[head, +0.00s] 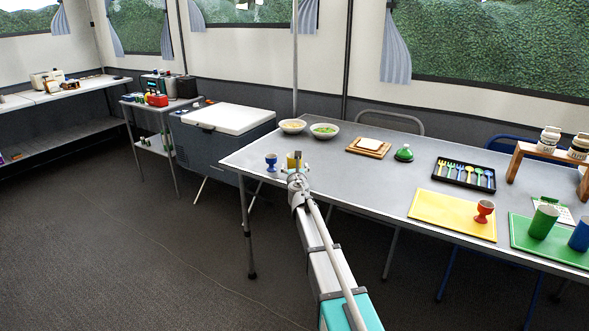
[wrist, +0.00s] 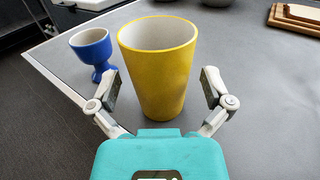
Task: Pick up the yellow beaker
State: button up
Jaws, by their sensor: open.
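The yellow beaker (wrist: 157,75) stands upright on the grey table, between and just beyond the fingers of my gripper (wrist: 163,90) in the wrist view. The fingers are open, one on each side of it, with a gap visible to the right finger. In the head view the yellow beaker (head: 291,160) is mostly hidden behind my gripper (head: 297,172) near the table's left end. A blue egg cup (wrist: 94,50) stands close to the left of the beaker; it also shows in the head view (head: 271,161).
Two bowls (head: 293,126) (head: 324,130) stand behind the beaker. A wooden board (head: 368,147) and a green lidded pot (head: 404,153) lie farther right. The table (head: 330,175) is clear right of the beaker. Its left edge is near the egg cup.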

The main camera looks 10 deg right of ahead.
aim_at(295, 162)
jog(key=shift+w+d, duration=0.1)
jog(key=shift+w, duration=0.7)
jog(key=c, duration=1)
jog(key=shift+o, duration=0.2)
jog(key=shift+r, duration=0.25)
notch_tip(295, 162, up, 2)
jog(key=p, duration=0.2)
jog(key=shift+p, duration=0.3)
jog(key=s+r+p, duration=1)
jog(key=s, duration=0.4)
jog(key=shift+r, duration=0.3)
